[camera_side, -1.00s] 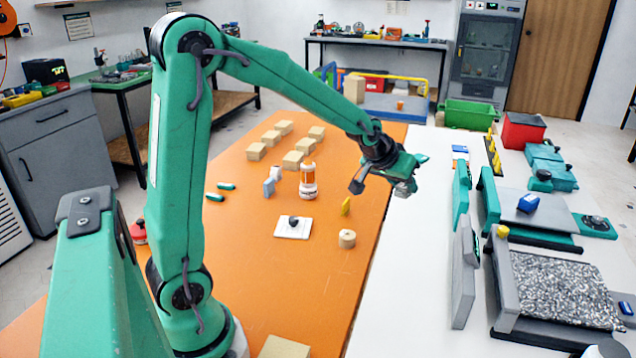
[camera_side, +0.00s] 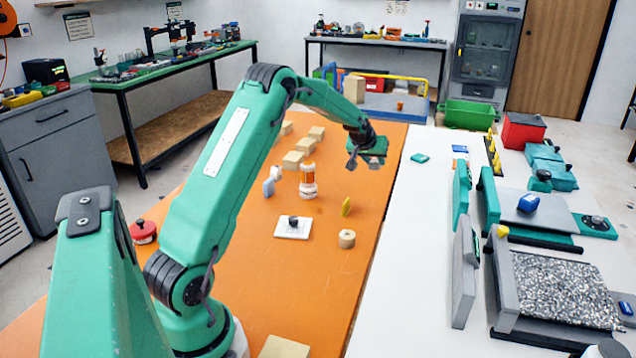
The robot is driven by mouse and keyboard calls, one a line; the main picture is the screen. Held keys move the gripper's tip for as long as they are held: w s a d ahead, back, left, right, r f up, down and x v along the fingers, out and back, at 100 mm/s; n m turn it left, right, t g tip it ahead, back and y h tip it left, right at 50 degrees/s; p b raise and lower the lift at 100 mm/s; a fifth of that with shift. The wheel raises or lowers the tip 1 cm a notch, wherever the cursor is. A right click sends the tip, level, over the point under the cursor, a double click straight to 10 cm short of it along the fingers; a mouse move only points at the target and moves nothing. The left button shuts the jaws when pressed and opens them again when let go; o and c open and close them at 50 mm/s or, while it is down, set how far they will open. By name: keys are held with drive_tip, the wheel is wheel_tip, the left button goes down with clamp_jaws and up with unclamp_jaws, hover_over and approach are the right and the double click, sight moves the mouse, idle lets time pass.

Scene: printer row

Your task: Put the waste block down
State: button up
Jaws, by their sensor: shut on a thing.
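My gripper (camera_side: 364,160) hangs above the far right part of the orange table top (camera_side: 325,270), near its border with the white strip. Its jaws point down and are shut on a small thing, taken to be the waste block. That thing is mostly hidden by the jaws, and its shape and colour are not clear. It appears to be held clear of the surface.
A white square pad (camera_side: 293,227), yellow piece (camera_side: 346,206) and tan roll (camera_side: 347,239) lie nearer. A teal piece (camera_side: 420,158) lies on the white strip (camera_side: 400,270).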

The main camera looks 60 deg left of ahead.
drive_tip(key=shift+a+f+n, duration=0.15)
drive_tip(key=shift+a+f, duration=0.25)
drive_tip(key=shift+a, duration=0.5)
drive_tip(key=shift+a+f+n, duration=0.15)
drive_tip(key=shift+a+f, duration=0.2)
drive_tip(key=shift+a, duration=0.5)
approach(368, 192)
drive_tip(key=shift+x, duration=2.6)
drive_tip(key=shift+w, duration=0.2)
drive_tip(key=o, duration=0.9)
drive_tip(key=shift+o, duration=0.2)
drive_tip(key=shift+v, duration=3.85)
drive_tip(key=shift+d, duration=0.15)
